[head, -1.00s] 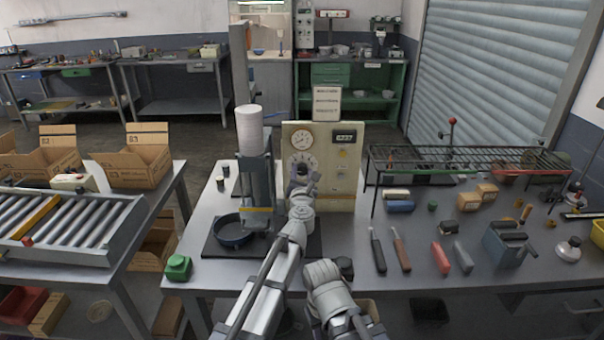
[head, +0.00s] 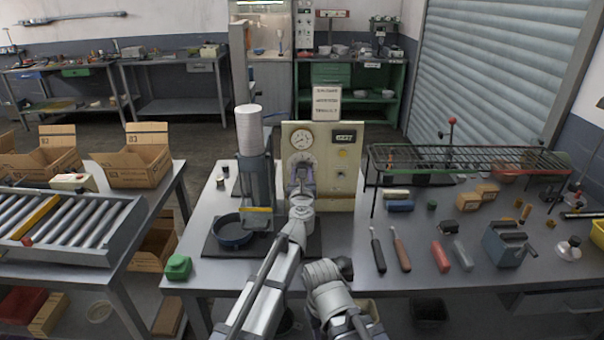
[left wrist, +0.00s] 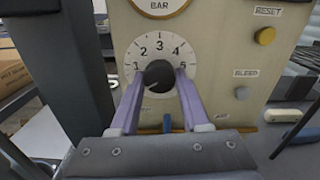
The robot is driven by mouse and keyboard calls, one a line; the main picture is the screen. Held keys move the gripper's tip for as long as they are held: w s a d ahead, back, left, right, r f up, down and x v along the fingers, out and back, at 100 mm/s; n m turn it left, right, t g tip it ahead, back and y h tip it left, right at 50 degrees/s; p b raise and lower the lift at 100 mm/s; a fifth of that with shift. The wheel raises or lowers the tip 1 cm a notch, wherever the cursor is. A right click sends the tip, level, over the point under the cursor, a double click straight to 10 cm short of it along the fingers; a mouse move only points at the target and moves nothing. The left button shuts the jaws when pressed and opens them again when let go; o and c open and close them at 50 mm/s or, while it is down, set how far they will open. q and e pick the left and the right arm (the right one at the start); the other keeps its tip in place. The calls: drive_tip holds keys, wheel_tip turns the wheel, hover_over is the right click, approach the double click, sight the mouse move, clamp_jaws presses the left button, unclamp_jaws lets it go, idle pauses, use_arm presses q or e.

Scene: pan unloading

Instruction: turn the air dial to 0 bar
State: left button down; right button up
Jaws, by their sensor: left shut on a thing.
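The air dial is a dark round knob (left wrist: 159,77) on a white plate (left wrist: 160,48) marked 1 to 5, on the front of a cream panel. In the left wrist view the two purple fingers of my left gripper (left wrist: 158,80) are shut on the knob, one on each side. A faint pale mark shows at the knob's lower left; its exact reading is unclear. In the head view my left gripper (head: 301,172) is against the cream panel (head: 345,185) and partly covers the dial. My right gripper cannot be made out.
A round gauge (head: 302,139) and a small display (head: 343,136) sit above the dial. A grey press (head: 256,190) with a white cylinder stands close on the left. A BLEED button (left wrist: 242,93) and a yellow RESET button (left wrist: 265,36) are on the panel's right. A wire rack (head: 470,158) stands farther right.

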use_arm(q)
drive_tip(key=shift+s, duration=0.1)
drive_tip(key=shift+c, duration=1.9)
unclamp_jaws()
